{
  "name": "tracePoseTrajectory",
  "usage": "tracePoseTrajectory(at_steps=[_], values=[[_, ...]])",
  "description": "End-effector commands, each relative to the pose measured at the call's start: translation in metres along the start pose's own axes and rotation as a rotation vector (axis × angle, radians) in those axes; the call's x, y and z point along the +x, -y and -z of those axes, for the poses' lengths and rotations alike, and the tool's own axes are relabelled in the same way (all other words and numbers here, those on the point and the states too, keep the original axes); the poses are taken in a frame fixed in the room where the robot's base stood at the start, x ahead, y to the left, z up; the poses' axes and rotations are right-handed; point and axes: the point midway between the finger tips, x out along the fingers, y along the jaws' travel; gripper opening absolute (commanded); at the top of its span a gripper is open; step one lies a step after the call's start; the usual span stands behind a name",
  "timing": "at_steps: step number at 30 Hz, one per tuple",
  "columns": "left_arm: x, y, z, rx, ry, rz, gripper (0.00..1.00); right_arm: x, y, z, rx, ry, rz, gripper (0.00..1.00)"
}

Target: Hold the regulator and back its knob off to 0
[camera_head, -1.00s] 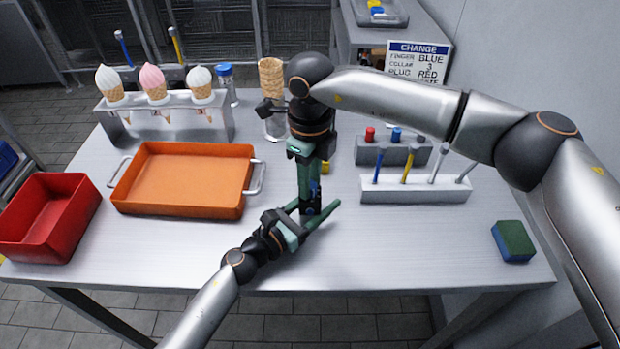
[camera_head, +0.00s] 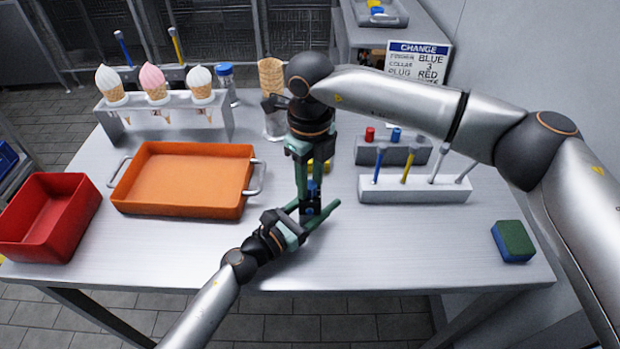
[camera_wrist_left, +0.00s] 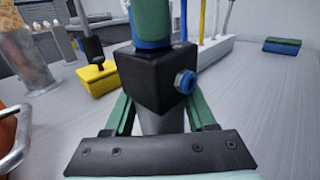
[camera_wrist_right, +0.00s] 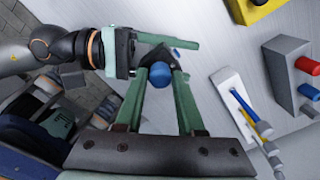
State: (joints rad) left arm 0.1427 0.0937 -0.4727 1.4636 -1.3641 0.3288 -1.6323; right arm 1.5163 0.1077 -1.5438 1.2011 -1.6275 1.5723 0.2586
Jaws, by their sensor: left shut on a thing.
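The regulator is a dark block (camera_wrist_left: 155,85) with a blue side fitting (camera_wrist_left: 185,82) and a round blue knob (camera_wrist_right: 159,74) on top. My left gripper (camera_head: 309,212) is shut on the regulator's lower part and holds it upright above the table's front area. My right gripper (camera_wrist_right: 158,68) points down from above, its green fingers open on either side of the knob, with small gaps. In the left wrist view one green finger covers much of the knob (camera_wrist_left: 150,44). No dial marks are readable.
An orange tray (camera_head: 180,207) and a red bin (camera_head: 35,245) stand left. Behind are a cone rack (camera_head: 220,128) and a yellow block (camera_wrist_left: 98,80). A grey tool holder (camera_head: 410,190) and a sponge (camera_head: 513,240) are right.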

Motion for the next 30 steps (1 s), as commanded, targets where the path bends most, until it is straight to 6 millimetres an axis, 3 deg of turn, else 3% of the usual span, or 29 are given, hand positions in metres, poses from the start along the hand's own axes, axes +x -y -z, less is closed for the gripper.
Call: tracePoseTrajectory(at_steps=[1,6,17,30], values=[[-0.001,-0.001,0.001,0.001,-0.002,-0.002,0.00,0.000,0.000,0.000,-0.001,0.001,0.000,0.44],[0.000,-0.001,0.001,0.001,-0.002,-0.001,0.00,0.000,0.000,0.000,-0.001,0.001,0.000,0.63],[0.000,0.000,0.001,0.002,-0.002,0.000,0.00,-0.008,0.000,-0.001,-0.001,0.002,0.001,0.63],[0.000,0.000,0.001,0.001,-0.001,0.001,0.00,-0.094,0.000,-0.001,0.000,0.004,0.002,0.63]])
